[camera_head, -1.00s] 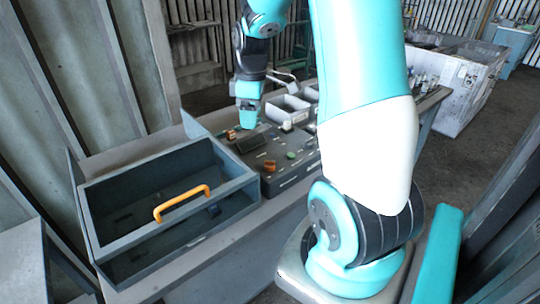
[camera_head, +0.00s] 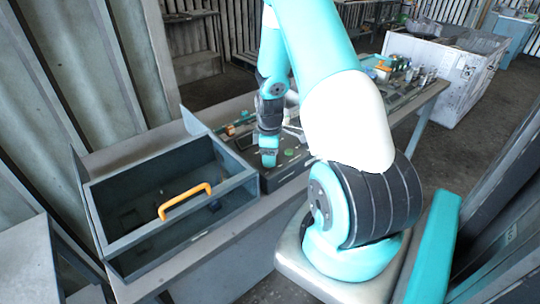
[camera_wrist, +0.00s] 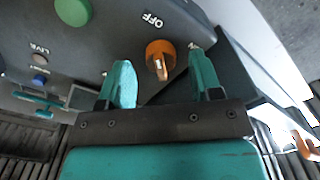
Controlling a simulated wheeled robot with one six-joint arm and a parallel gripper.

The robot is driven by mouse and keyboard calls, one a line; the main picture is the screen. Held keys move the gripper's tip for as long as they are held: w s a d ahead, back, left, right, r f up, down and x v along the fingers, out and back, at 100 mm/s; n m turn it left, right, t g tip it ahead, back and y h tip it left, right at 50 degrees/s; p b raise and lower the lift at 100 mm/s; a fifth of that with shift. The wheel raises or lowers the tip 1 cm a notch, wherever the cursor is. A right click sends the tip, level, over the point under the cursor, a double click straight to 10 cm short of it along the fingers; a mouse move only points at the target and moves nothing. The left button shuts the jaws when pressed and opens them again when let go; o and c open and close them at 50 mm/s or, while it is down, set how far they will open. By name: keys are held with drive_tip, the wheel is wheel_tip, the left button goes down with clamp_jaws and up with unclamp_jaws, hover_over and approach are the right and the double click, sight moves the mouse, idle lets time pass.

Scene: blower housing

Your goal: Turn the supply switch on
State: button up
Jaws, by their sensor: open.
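The orange rotary switch (camera_wrist: 160,56) is on the grey control panel (camera_wrist: 115,38) in the wrist view. The word OFF is printed beside it. My gripper (camera_wrist: 160,72) is open, with one teal finger on each side of the switch; whether either finger touches it I cannot tell. In the head view my gripper (camera_head: 267,160) is over the near left part of the panel (camera_head: 286,170), and the arm hides the switch there.
A grey open-topped box (camera_head: 120,240) with an orange handle (camera_head: 185,201) stands left of the panel. A green button (camera_wrist: 73,11) and a blue button (camera_wrist: 39,81) are also on the panel. Small items (camera_head: 410,75) lie along the bench at right.

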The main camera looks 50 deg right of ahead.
drive_tip(key=shift+f, duration=0.95)
drive_tip(key=shift+c, duration=0.2)
drive_tip(key=c, duration=0.8)
drive_tip(key=shift+c, duration=0.2)
